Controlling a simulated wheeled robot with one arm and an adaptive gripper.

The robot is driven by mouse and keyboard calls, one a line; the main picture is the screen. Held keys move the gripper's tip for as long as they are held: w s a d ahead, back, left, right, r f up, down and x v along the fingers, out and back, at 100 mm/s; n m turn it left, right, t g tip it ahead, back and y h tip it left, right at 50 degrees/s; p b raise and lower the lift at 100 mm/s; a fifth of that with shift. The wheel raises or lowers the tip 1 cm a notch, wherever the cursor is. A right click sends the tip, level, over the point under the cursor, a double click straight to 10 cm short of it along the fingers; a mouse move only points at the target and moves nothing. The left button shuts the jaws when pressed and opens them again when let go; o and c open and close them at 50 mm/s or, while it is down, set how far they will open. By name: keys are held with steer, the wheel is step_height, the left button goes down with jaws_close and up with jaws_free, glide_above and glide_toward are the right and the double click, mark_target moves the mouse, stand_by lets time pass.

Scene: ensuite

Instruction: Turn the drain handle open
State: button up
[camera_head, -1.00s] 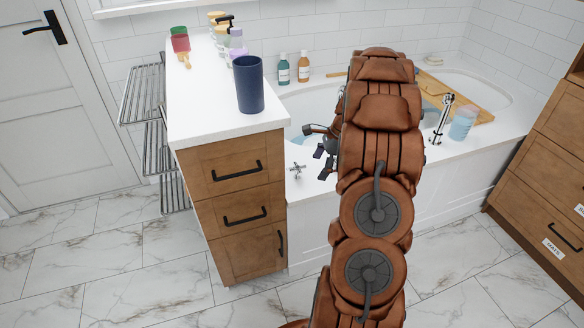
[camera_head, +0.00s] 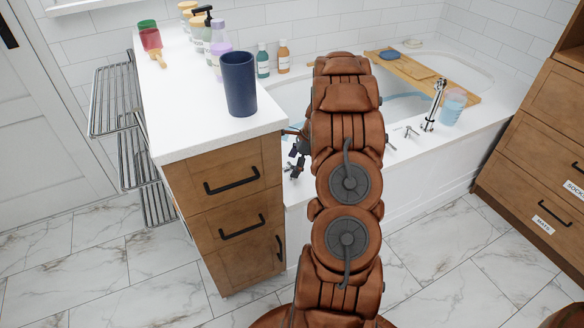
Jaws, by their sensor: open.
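A small metal cross-shaped handle (camera_head: 288,169) stands on the white rim at the near left end of the bathtub. It is small and partly covered, and I cannot tell for sure whether it is the drain handle. My gripper (camera_head: 294,165) is open, with dark fingers showing left of my brown arm, right beside the handle. I cannot tell whether the fingers touch it or surround it. Part of my gripper is hidden behind the arm and the cabinet corner. A chrome tap (camera_head: 435,105) with small handles (camera_head: 410,131) stands on the front rim to the right.
A wooden cabinet (camera_head: 231,206) with a white top stands close left of my gripper. A dark blue cup (camera_head: 239,84) and several bottles stand on it. A wooden board (camera_head: 452,88) lies across the bathtub (camera_head: 408,105). Marble floor is free at the right front.

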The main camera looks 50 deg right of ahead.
steer(key=shift+x, duration=0.9)
steer(key=c, duration=1.1)
